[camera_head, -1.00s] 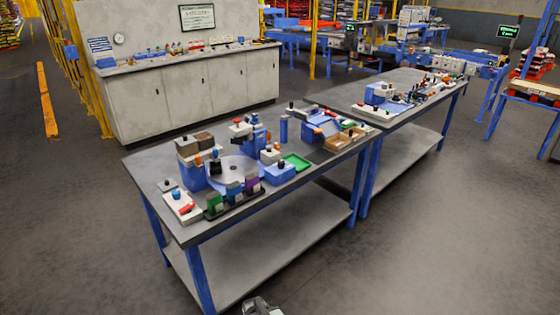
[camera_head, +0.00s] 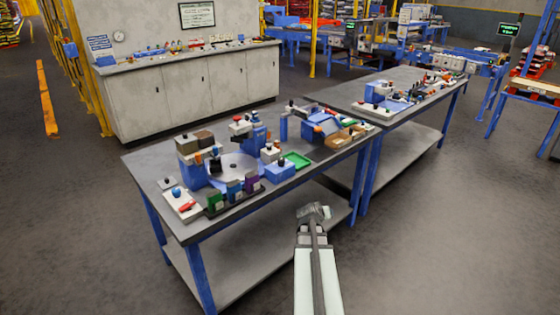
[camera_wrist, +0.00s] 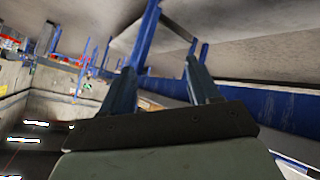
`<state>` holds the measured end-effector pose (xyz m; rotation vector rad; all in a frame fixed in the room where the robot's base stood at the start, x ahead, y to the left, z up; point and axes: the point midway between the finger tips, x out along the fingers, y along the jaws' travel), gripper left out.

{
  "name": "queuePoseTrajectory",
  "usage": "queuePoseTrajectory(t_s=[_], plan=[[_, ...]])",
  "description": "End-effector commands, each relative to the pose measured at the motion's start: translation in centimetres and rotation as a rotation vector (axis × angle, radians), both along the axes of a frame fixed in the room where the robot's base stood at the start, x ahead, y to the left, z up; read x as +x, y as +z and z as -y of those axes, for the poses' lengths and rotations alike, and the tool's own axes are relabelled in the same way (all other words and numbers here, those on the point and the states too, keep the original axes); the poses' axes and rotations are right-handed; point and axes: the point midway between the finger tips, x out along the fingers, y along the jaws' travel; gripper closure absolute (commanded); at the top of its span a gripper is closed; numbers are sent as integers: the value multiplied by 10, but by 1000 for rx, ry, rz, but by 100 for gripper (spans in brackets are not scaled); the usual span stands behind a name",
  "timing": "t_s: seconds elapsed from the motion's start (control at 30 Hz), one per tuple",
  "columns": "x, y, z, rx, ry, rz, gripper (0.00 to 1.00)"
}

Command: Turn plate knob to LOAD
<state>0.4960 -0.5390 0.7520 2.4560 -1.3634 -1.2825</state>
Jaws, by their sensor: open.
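My gripper (camera_head: 313,212) is at the end of my arm in front of the near bench, low and beside its front edge, apart from everything on the bench. In the wrist view, my gripper (camera_wrist: 160,75) has its two fingers spread apart with nothing between them. A round pale plate (camera_head: 234,166) sits among blue machine parts on the bench's left half. A blue knob (camera_head: 176,192) stands on a white panel (camera_head: 190,214) with a red lever at the bench's left front. Which knob is the plate knob, its setting and any LOAD mark are too small to tell.
A second bench (camera_head: 405,75) stands behind right. A long cabinet (camera_head: 190,90) is at the back. The floor in front is clear.

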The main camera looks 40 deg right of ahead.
Motion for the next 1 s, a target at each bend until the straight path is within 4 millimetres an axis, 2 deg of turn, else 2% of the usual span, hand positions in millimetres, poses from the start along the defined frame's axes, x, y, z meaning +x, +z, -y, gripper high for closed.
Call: queuePoseTrajectory(t_s=[0.03,0.1,0.23,0.37,0.5,0.7,1.0], plan=[[16,19,10,-68,30,55,39],[35,42,18,-151,80,136,39],[68,72,18,-256,194,285,39],[98,97,3,-306,328,443,39],[122,118,-21,-291,461,609,39],[138,134,-46,-195,546,801,39],[143,135,-45,-140,522,860,39]])
